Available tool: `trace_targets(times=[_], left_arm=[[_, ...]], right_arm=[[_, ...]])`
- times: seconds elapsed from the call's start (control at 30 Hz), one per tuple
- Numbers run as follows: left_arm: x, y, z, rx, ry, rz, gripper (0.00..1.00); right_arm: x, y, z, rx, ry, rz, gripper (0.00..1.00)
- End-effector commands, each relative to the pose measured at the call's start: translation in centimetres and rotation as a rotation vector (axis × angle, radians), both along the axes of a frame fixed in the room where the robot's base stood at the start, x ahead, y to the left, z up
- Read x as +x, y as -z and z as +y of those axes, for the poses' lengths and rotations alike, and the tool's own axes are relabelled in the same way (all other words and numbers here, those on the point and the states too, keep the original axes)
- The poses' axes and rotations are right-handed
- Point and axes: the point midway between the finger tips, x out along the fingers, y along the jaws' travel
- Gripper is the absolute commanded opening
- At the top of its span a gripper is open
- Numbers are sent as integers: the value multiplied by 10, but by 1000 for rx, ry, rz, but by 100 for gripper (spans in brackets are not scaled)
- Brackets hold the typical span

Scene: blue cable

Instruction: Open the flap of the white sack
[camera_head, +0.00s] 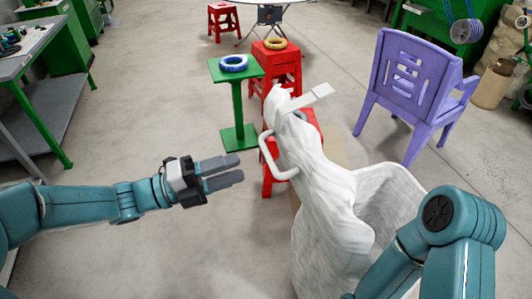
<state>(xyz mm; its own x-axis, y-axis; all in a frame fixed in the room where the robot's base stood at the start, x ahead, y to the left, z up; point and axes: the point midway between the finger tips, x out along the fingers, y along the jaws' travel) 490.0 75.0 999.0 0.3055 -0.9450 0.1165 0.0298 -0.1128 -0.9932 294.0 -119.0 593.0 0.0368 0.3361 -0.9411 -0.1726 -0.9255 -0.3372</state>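The white sack (335,210) stands in the middle, its upper part narrow and crumpled and its top end near a red stool. A broad white fold (390,190) spreads out on its right side; I cannot tell for sure whether this is the flap. A white loop (270,157) sticks out on the left and a flat white strap (308,99) at the top. My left gripper (241,167) is left of the sack, apart from it, fingers pointing right with a narrow gap between them and nothing held. My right arm bends in front of the sack's lower right; its gripper is not visible.
A green stand (238,95) holds a blue cable coil (233,63). A red stool (275,66) behind holds a yellow coil (275,43). A purple chair (412,90) stands at right, a grey workbench (30,45) at left. The floor around my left gripper is clear.

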Motion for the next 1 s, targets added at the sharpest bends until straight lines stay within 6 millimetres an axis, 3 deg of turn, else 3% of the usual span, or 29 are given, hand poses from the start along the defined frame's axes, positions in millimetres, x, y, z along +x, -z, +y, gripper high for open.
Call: trace_targets(times=[0.2, 0.4, 0.8, 0.9, 0.93, 1.0], left_arm=[[15, -8, -47, 0, 5, -1, 38], [26, -10, -72, 0, 1, 0, 38], [30, -10, -77, 0, -3, 0, 38], [29, -10, -77, 0, -3, 0, 5], [29, -10, -77, -1, -2, 0, 0], [29, -11, -77, 0, -2, 0, 0]], right_arm=[[-1, -10, 0, 0, 1, 1, 0], [0, -13, 0, 0, 1, 1, 0], [0, -14, 0, 0, 1, 1, 0], [0, -14, 0, 0, 1, 1, 0], [0, -14, 0, 0, 1, 1, 0], [0, -14, 0, 0, 1, 1, 0]])
